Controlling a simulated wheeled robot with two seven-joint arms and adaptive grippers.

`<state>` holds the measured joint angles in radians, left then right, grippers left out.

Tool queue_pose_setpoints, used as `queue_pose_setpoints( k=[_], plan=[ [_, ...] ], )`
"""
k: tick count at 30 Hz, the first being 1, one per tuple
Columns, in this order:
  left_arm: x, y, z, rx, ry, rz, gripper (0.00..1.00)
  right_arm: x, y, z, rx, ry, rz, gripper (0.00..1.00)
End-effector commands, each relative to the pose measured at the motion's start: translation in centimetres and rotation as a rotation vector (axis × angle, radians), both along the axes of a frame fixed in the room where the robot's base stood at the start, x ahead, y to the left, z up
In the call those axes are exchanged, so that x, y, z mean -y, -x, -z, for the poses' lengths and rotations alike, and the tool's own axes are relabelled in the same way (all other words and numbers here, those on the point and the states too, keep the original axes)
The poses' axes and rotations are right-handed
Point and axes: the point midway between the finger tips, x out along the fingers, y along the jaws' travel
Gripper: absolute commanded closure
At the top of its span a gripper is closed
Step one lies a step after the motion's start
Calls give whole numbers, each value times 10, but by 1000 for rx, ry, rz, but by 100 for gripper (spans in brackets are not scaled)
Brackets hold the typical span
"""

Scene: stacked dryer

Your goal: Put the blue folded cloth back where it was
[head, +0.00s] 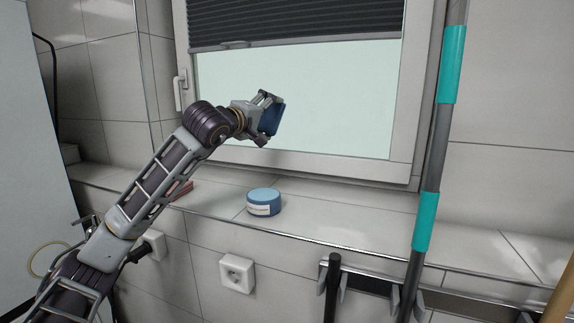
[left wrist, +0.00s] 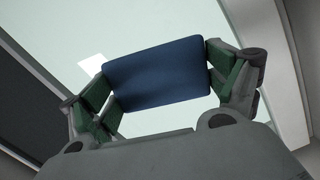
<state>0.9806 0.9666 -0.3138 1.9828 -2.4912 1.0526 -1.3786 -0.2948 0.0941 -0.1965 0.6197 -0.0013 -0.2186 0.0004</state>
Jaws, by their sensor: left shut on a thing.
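The blue folded cloth (head: 273,119) is a dark blue flat block in my left gripper (head: 268,116). The gripper is shut on it and holds it in the air in front of the window, above the tiled ledge. In the left wrist view the cloth (left wrist: 157,74) sits between the two green-padded fingers (left wrist: 160,84), tilted a little, with the window pane behind it. My right gripper is not in view.
A round blue tin (head: 264,203) with a pale label stands on the tiled ledge (head: 340,222) below the cloth. A reddish item (head: 182,190) lies on the ledge, partly behind my left arm. A grey pole with teal bands (head: 428,220) stands at right. The ledge right of the tin is clear.

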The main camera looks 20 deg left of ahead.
Motion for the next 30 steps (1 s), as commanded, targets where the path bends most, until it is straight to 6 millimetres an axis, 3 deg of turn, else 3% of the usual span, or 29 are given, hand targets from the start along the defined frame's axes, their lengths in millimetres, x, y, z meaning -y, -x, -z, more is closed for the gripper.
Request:
queue_pose_setpoints(
  k=[8, 27, 30],
  plan=[
    [0, 0, -6, 0, 0, 0, 29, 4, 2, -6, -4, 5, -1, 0],
    [0, 0, -53, 0, 0, 0, 29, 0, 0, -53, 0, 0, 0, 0],
    [0, 1, -54, -20, 1, 0, 29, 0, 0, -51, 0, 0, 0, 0]
  ],
)
